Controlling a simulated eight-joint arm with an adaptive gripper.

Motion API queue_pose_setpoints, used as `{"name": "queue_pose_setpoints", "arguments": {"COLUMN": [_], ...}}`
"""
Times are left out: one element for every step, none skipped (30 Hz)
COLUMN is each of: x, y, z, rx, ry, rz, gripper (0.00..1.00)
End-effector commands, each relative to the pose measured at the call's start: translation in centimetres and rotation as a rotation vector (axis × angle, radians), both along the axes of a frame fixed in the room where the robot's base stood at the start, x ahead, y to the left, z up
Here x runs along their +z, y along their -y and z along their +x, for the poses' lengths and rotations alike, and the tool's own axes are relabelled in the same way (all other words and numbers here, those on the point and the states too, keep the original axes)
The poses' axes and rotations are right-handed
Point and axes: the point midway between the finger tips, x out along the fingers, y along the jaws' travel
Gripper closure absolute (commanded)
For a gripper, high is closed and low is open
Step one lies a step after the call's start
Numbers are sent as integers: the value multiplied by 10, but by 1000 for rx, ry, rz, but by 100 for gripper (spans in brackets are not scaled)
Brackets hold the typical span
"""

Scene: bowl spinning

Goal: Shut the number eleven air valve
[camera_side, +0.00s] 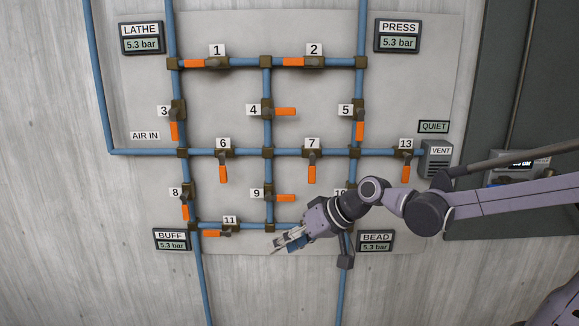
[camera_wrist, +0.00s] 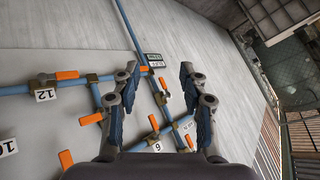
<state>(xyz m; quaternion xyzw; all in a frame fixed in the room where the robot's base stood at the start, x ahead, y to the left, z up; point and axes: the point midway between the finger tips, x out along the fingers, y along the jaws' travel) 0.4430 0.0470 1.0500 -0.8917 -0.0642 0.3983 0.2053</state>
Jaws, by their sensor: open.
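The number eleven valve (camera_side: 230,231) sits on the bottom left pipe run in the side view, under its white "11" tag (camera_side: 230,220). Its orange handle (camera_side: 212,233) points left and lies along the horizontal pipe. My gripper (camera_side: 276,246) is open and empty, to the right of and slightly below the valve, with its fingers pointing left. A gap separates the fingertips from the valve. In the wrist view the two blue-padded fingers (camera_wrist: 160,78) stand wide apart with nothing between them. The left finger partly covers valves and pipes behind it, so the eleven tag is hidden there.
Valve 9 (camera_side: 268,198) is above my gripper, its handle pointing right. Valve 8 (camera_side: 185,195) is left. The BUFF display (camera_side: 171,240) stands below left of valve 11. My arm covers the panel's lower right. Bare panel (camera_side: 231,247) lies below valve 11.

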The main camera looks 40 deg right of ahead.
Motion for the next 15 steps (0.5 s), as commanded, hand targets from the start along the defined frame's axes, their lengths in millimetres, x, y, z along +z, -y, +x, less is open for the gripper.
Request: {"name": "queue_pose_setpoints", "arguments": {"x": [1,2,2,2,1,1,0,-1,-3,-4,-6,-9,-11,-13,-17], "y": [-2,-3,-4,-6,-6,-7,-8,-8,-8,-8,-8,-7,-6,-6,-5], "z": [18,27,39,49,58,70,79,88,99,108,117,128,136,144,155], "rx": [-12,-19,-27,-33,-39,-49,-56,-62,-72,-80,-88,-97,-105,-112,-123], "ry": [12,19,27,35,42,52,59,65,74,82,90,98,105,112,122], "rz": [43,69,104,130,155,190,215,241,276,301,328,361,388,414,449], "gripper": [57,57,57,57,57,57,57,57,57,57,57,57,57,57,57]}}
